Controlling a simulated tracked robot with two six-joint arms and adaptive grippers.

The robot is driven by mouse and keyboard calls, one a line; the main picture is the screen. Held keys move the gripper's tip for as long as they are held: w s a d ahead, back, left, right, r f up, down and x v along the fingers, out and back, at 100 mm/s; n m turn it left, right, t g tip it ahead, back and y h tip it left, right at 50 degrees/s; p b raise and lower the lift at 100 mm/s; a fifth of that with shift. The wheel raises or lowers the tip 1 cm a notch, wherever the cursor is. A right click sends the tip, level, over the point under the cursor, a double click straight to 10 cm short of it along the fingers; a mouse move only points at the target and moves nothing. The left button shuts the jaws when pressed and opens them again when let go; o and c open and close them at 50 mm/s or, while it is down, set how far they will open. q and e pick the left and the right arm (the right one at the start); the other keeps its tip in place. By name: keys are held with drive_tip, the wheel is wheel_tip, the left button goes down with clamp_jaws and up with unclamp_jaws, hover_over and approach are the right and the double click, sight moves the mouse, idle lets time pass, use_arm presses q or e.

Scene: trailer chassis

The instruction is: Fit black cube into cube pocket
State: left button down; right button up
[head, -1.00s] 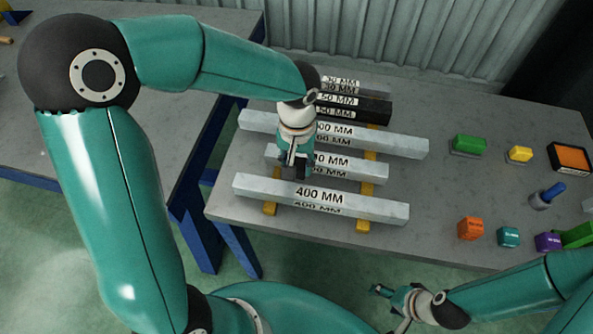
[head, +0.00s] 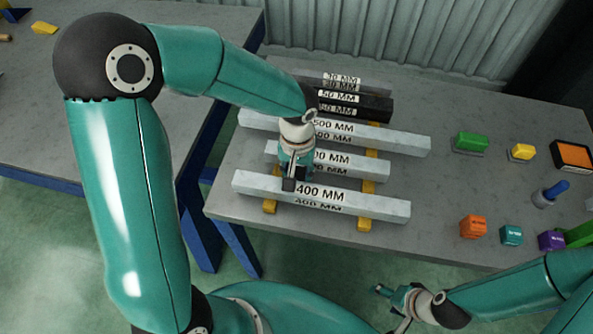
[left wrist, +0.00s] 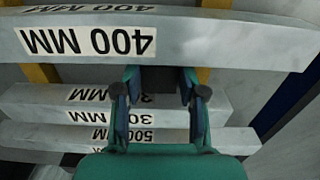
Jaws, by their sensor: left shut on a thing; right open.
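A small black cube (head: 288,184) shows at the fingertips of my left gripper (head: 291,176), over or just behind the 400 MM bar. In the left wrist view the dark cube (left wrist: 158,79) sits between the two fingers of my left gripper (left wrist: 160,92), which is shut on it. Whether it clears the bar is hard to tell. My right gripper (head: 388,306) is open and empty, low in front of the table. I cannot make out a cube pocket in either view.
Labelled bars, including the 400 MM bar (head: 370,207) and 500 MM bar (head: 385,141), lie on yellow supports (head: 364,224). Right of them are a green block (head: 471,141), orange cube (head: 473,226), teal cube (head: 511,235) and blue-handled piece (head: 555,190). Bare tabletop (head: 430,200) lies between.

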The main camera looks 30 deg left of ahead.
use_arm(q)
drive_tip(key=shift+f, duration=0.2)
drive_tip(key=c, duration=0.7)
unclamp_jaws()
drive_tip(key=shift+o, duration=0.2)
drive_tip(key=shift+r, duration=0.15)
